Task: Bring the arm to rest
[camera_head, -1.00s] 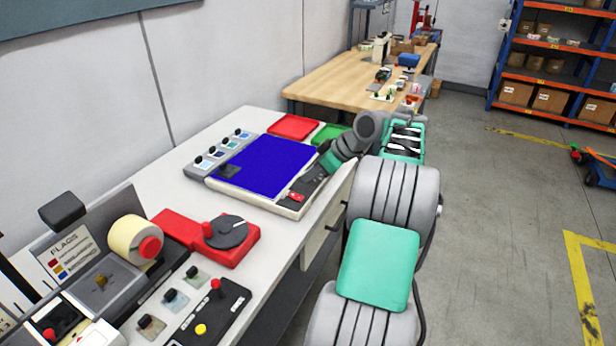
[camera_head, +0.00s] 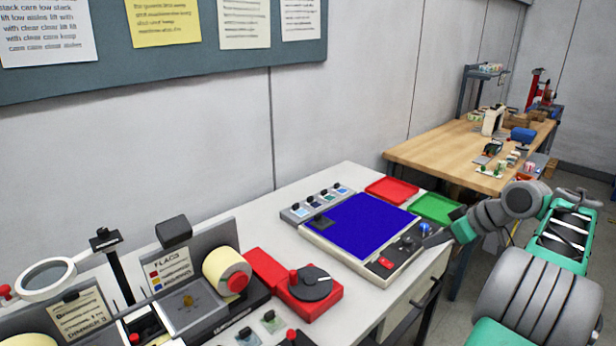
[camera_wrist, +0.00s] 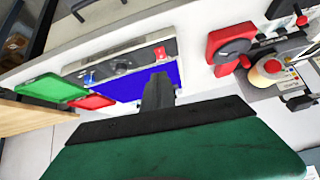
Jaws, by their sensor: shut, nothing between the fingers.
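My arm reaches in from the right in the head view, its teal wrist section (camera_head: 463,230) beside the front right corner of the blue-screened panel (camera_head: 345,252). My gripper (camera_wrist: 158,88) shows in the wrist view as dark fingers, shut and empty. In that view the fingers overlap the blue screen (camera_wrist: 135,88); I cannot tell the gap between them. The fingers are hard to make out in the head view.
The white bench holds a red tray (camera_head: 391,190), a green tray (camera_head: 437,208), a red dial unit (camera_head: 305,290) and a yellow label roll (camera_head: 222,270). A wooden table (camera_head: 455,150) stands behind. Grey floor lies at the right.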

